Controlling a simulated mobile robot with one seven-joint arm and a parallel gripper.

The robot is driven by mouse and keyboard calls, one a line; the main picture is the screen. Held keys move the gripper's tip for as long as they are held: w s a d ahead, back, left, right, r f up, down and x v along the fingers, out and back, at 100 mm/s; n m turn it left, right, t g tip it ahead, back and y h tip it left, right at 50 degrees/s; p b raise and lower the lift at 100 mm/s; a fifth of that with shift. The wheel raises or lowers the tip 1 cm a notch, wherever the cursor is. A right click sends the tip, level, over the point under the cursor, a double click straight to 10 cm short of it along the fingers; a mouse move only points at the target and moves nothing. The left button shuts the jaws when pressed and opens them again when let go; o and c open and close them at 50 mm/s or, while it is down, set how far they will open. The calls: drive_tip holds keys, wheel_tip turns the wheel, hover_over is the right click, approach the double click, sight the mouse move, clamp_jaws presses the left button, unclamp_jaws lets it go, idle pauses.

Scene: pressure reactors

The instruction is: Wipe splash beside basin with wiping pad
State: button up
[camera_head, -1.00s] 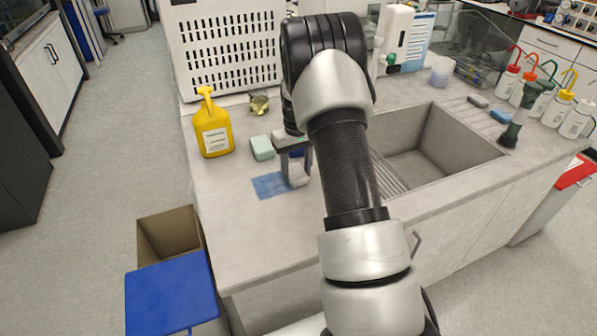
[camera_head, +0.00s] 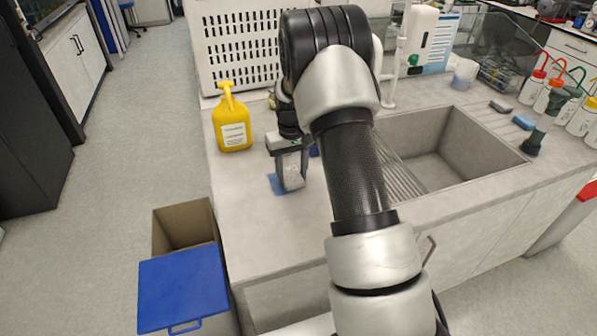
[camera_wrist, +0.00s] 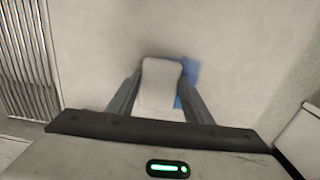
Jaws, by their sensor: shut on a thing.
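My gripper (camera_head: 291,181) points down at the counter to the left of the basin (camera_head: 440,160). It is shut on a whitish wiping pad (camera_wrist: 160,84), which sits between the two fingers in the wrist view. In the head view the pad (camera_head: 294,179) is at the counter surface, partly covered by a finger. The splash is a blue patch (camera_head: 275,185) on the counter, showing around the fingertips. In the wrist view the splash (camera_wrist: 190,73) shows along the pad's right side. The pad hides part of it.
A yellow bottle (camera_head: 232,122) stands behind and left of my gripper. A perforated white box (camera_head: 238,50) is at the back. A bin with a blue lid (camera_head: 180,287) stands on the floor by the counter's left end. The counter front of the gripper is clear.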

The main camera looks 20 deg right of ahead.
drive_tip(key=shift+a, duration=3.35)
drive_tip(key=shift+w, duration=0.8)
drive_tip(key=shift+d, duration=1.8)
drive_tip(key=shift+d+f, duration=0.2)
drive_tip(key=shift+d, duration=2.45)
drive_tip(key=shift+d+r, duration=0.2)
drive_tip(key=shift+d, duration=2.25)
drive_tip(key=shift+r, duration=0.1)
